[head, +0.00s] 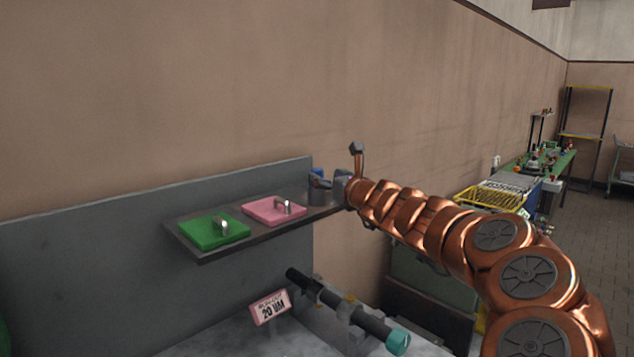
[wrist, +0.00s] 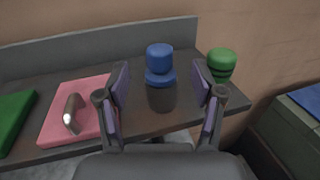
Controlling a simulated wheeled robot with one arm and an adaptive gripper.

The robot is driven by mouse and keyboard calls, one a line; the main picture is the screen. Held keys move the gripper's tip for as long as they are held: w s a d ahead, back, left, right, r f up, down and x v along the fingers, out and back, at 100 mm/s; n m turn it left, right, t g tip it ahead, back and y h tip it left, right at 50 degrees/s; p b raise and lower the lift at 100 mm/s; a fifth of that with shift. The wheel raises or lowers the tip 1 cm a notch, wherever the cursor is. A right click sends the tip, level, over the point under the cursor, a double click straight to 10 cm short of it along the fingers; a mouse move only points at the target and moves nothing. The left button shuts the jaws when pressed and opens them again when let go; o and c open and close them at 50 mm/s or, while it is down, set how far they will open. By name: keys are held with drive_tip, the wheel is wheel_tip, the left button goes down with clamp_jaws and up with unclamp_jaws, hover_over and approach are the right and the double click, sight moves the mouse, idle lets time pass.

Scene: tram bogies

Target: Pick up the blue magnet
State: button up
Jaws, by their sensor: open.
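The blue magnet (wrist: 160,62) stands on the shelf (wrist: 150,130) in the wrist view, a blue knobbed piece above a dark grey cylindrical part. In the head view only a small blue patch of it (head: 317,173) shows beside my gripper. My gripper (wrist: 161,85) is open, with one finger on each side of the blue magnet. The fingers look apart from it. In the head view my gripper (head: 330,185) is at the right end of the shelf and partly hides what stands there.
A green knobbed piece (wrist: 221,64) stands just right of my right finger. A pink plate (head: 275,210) and a green plate (head: 213,230), each with a metal handle, lie left on the shelf. A grey back panel and wall are behind. A dark bar with a teal end (head: 398,342) lies below.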

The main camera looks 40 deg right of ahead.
sight(321, 173)
drive_tip(key=shift+p+x, duration=0.5)
drive_tip(key=shift+x, duration=2.25)
drive_tip(key=shift+f, duration=0.1)
drive_tip(key=shift+c, duration=0.4)
clamp_jaws()
